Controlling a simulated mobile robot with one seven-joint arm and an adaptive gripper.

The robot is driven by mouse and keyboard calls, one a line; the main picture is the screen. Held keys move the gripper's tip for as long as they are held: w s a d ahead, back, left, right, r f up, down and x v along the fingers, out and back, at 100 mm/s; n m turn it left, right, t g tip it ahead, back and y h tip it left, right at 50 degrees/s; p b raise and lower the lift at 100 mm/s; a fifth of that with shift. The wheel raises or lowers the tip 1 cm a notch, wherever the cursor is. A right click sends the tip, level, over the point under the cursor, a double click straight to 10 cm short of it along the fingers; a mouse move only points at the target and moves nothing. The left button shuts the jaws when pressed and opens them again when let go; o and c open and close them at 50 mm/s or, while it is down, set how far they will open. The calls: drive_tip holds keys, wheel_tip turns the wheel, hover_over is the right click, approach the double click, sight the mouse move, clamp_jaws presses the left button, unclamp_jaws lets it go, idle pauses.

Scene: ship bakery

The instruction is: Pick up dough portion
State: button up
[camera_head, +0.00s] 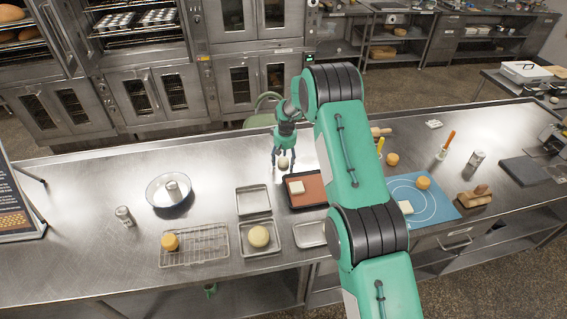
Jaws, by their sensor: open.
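My gripper (284,166) hangs pointing down over the steel counter, behind the dark tray. Its fingers are apart. A small pale, roundish piece (283,163), which looks like a dough portion, shows between the fingertips; I cannot tell whether they touch it. A larger round, pale yellow dough piece (258,236) sits in a metal tray (241,248) at the front.
An empty tray (254,201), a wire rack (193,258) with an orange-brown bun (170,242), and a round pan (184,196) stand left of my arm. A blue mat (447,207) lies right. The counter's left end is mostly clear.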

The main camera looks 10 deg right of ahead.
sight(283, 158)
drive_tip(key=c, duration=1.2)
drive_tip(key=shift+r, duration=0.1)
drive_tip(key=shift+c, duration=0.2)
drive_tip(key=shift+r, duration=0.65)
wheel_tip(283, 158, up, 2)
drive_tip(key=shift+r, duration=0.1)
drive_tip(key=s, duration=0.5)
drive_tip(key=s+r+b, duration=0.1)
drive_tip(key=s, duration=1)
drive_tip(key=shift+d+r, duration=0.1)
drive_tip(key=shift+r, duration=0.05)
